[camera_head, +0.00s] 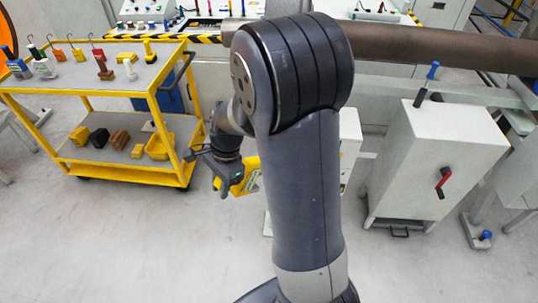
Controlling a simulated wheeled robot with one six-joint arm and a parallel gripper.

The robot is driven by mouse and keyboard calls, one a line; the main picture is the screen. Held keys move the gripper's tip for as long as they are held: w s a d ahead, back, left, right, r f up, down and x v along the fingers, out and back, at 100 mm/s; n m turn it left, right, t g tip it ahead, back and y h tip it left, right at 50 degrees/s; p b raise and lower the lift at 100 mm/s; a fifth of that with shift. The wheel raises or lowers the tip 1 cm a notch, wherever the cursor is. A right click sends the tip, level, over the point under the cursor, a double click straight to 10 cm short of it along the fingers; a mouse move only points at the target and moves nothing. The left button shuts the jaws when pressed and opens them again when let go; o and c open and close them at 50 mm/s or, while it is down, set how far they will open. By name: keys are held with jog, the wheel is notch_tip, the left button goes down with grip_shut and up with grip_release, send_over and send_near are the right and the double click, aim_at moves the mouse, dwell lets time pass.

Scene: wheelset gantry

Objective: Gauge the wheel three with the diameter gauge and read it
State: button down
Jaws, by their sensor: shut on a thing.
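My gripper (230,178) is low in the middle of the view, to the right of the yellow cart. It is shut on a yellow tool (250,176), which may be the diameter gauge. My arm hides part of the tool, so its full shape cannot be told. The tool is held clear of the cart, beside a grey cabinet. No wheel can be made out for certain as wheel three. An orange round edge (8,38) shows at the far left, cut off by the frame.
A yellow cart (172,97) at the left carries several tools above and boxes below. A long brown shaft (440,50) runs across the top right. The floor in front is clear.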

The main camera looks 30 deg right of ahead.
jog(key=d+r+n+t+h, duration=0.2)
jog(key=d+n, duration=0.2)
jog(key=d, duration=0.3)
jog(key=d+r+n+t+h, duration=0.1)
jog(key=d+r+n+h, duration=0.1)
jog(key=d+n, duration=0.2)
jog(key=shift+w+d+t+h, duration=0.25)
jog(key=shift+d+t+h, duration=0.15)
jog(key=shift+d, duration=1.35)
jog(key=shift+b, duration=0.35)
jog(key=shift+w+d+r+p, duration=0.1)
jog(key=shift+w+d, duration=0.4)
jog(key=shift+w, duration=0.25)
jog(key=shift+w+d+f+p, duration=0.1)
jog(key=shift+w+d, duration=0.45)
jog(key=shift+w, duration=0.25)
jog(key=shift+w+d+r+p, duration=0.1)
jog(key=shift+w+d, duration=0.4)
jog(key=shift+w, duration=0.25)
jog(key=shift+w+d, duration=0.65)
jog(key=shift+w, duration=0.25)
jog(key=shift+w+d, duration=0.6)
jog(key=shift+w, duration=0.3)
jog(key=shift+s+a, duration=0.1)
